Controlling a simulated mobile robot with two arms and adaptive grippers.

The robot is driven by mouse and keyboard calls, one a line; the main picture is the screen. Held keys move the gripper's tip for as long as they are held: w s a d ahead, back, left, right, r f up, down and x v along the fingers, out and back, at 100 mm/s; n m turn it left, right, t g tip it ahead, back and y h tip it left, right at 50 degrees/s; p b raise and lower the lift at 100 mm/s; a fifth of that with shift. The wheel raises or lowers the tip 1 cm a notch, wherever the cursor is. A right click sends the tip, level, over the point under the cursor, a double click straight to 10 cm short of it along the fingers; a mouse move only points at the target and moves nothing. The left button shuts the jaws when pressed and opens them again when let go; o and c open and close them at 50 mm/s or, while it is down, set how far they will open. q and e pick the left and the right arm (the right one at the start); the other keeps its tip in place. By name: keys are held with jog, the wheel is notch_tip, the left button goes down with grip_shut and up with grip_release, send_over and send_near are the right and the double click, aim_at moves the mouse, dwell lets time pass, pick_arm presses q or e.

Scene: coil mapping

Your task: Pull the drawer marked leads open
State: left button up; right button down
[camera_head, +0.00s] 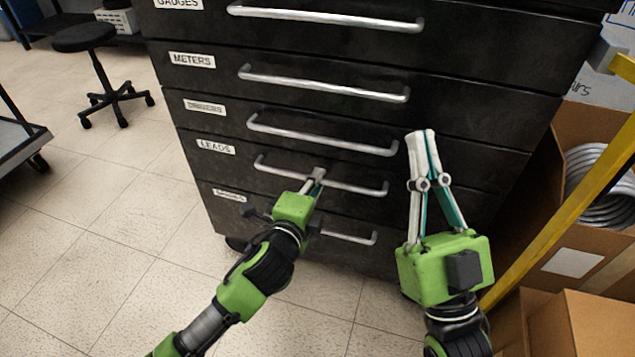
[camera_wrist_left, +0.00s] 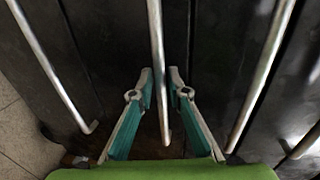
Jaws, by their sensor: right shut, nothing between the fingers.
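The drawer marked LEADS (camera_head: 215,147) is in the black cabinet, second from the lowest label in view. Its front looks flush with its neighbours. Its silver bar handle (camera_head: 356,187) runs across the front and shows as the middle bar in the left wrist view (camera_wrist_left: 156,40). My left gripper (camera_head: 318,178) is at the middle of this handle. In the left wrist view its fingertips (camera_wrist_left: 161,76) stand on either side of the bar, with a small gap showing. My right gripper (camera_head: 422,134) is shut and empty, pointing up in front of the cabinet's right part.
Drawers marked METERS (camera_head: 192,60) and DRIVERS (camera_head: 204,107) lie above, and another handle (camera_head: 350,237) below. Cardboard boxes (camera_head: 595,318), a coil (camera_head: 600,190) and a yellow bar (camera_head: 560,215) crowd the right. A stool (camera_head: 85,38) stands back left.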

pick_arm(q)
jog(key=shift+w+d+f, duration=0.1)
jog(key=shift+w+d, duration=0.1)
jog(key=shift+w, duration=0.4)
pick_arm(e)
jog(key=shift+s+d+r+t, duration=0.1)
jog(key=shift+s+r+t, duration=0.55)
jog(key=shift+s, duration=0.15)
pick_arm(q)
grip_shut()
pick_arm(e)
jog(key=shift+w, duration=0.1)
